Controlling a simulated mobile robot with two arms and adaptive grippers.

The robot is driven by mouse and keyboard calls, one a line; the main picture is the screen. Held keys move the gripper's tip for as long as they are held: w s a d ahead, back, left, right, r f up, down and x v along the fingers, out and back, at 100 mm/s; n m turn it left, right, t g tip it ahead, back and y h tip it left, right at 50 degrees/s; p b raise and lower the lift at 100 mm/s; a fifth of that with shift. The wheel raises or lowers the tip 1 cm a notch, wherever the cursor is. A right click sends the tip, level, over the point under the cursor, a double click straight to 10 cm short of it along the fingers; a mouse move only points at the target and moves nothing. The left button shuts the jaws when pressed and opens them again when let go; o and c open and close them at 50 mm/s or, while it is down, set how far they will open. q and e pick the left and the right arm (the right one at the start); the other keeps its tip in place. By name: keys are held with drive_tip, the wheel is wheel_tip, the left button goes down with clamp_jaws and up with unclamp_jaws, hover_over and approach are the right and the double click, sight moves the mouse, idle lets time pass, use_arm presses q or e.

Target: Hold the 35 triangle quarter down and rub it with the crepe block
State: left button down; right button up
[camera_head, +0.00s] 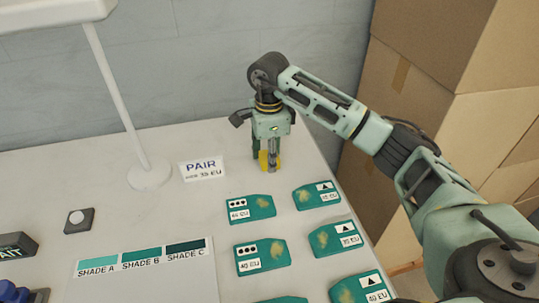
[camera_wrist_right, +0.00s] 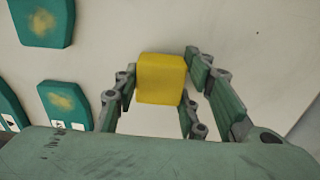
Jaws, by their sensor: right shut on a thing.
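The yellow crepe block (camera_head: 264,161) is between the fingers of my right gripper (camera_head: 270,163), near the back right of the table. In the right wrist view the block (camera_wrist_right: 161,78) sits between the two finger pairs of the gripper (camera_wrist_right: 163,95). Green quarters with tan smudges lie in two columns in front of it. The right column has triangle labels: an upper quarter (camera_head: 303,199), a middle one (camera_head: 321,239) and a lower one (camera_head: 343,294). The upper and middle triangle numbers are too small to read surely, so I cannot tell which is 35. My left gripper is out of view.
Dotted quarters (camera_head: 264,202) form the left column. A PAIR sign (camera_head: 203,169) and a white lamp stand (camera_head: 150,174) stand to the left. A shade card (camera_head: 150,285) lies at front left. Cardboard boxes (camera_head: 420,80) rise beyond the table's right edge.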

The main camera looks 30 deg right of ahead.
drive_tip(key=shift+f, duration=0.2)
drive_tip(key=o, duration=1.2)
drive_tip(key=r+p, duration=0.1)
drive_tip(key=r, duration=0.1)
drive_tip(key=r+p, duration=0.2)
drive_tip(key=r, duration=0.1)
drive_tip(key=r+p, duration=0.2)
drive_tip(key=r, duration=0.1)
drive_tip(key=shift+w+d+r, duration=0.1)
drive_tip(key=shift+w+d, duration=0.05)
drive_tip(key=shift+w, duration=0.15)
